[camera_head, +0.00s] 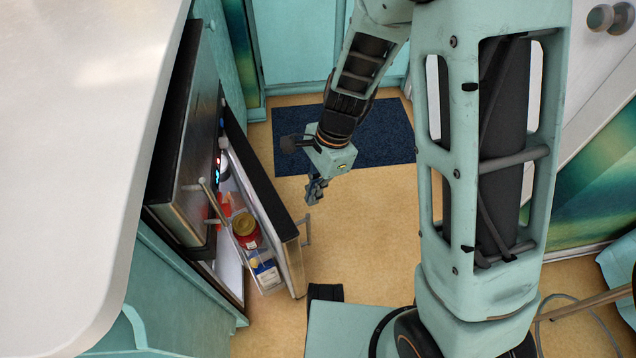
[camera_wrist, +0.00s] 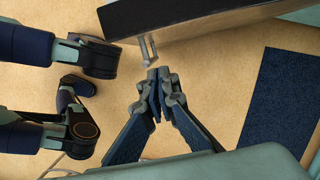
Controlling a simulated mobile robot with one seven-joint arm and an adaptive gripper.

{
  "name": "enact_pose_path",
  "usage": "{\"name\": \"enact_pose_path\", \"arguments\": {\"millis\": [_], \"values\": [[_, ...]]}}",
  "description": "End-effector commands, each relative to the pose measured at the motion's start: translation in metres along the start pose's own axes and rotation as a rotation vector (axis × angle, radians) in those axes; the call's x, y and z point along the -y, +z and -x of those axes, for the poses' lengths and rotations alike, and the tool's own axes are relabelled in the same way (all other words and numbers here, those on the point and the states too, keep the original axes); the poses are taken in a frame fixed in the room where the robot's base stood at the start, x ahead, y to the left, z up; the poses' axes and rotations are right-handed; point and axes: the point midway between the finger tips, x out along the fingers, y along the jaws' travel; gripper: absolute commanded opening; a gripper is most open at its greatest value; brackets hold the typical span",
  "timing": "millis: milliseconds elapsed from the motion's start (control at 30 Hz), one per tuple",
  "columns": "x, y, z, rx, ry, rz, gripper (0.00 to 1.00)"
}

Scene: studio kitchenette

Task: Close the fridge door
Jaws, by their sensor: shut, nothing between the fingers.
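The fridge door (camera_head: 262,185) stands partly open at the left in the head view, swung out from under the counter. Its inner shelves hold a red jar with a yellow lid (camera_head: 246,230) and other items. A metal handle (camera_head: 307,230) sits on the door's outer face. The door's dark edge (camera_wrist: 200,18) and the handle (camera_wrist: 148,48) also show at the top of the wrist view. My gripper (camera_head: 315,190) is shut and empty, on the outer side of the door. In the wrist view its fingertips (camera_wrist: 158,74) appear close to the handle; contact cannot be told.
A white counter (camera_head: 75,150) fills the left of the head view. An appliance with a bar handle (camera_head: 212,200) stands at its edge, above the fridge opening. A dark blue mat (camera_head: 385,135) lies behind my gripper. The tan floor (camera_head: 365,235) to the right of the door is clear.

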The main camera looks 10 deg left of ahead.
Motion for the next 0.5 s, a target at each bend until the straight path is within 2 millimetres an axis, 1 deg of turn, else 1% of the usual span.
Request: {"name": "enact_pose_path", "arguments": {"millis": [33,67,100,233,400,500], "values": [[-0.001,-0.001,-0.015,0.0,0.003,-0.001,0.0],[0.0,0.003,-0.017,0.0,0.001,0.002,0.0],[0.0,0.011,-0.015,0.0,0.0,0.005,0.0],[0.0,0.027,-0.018,-0.001,0.0,0.004,0.0],[0.0,0.037,-0.02,-0.002,0.0,0.001,0.0],[0.0,0.038,-0.02,-0.002,-0.001,-0.001,0.0]]}}
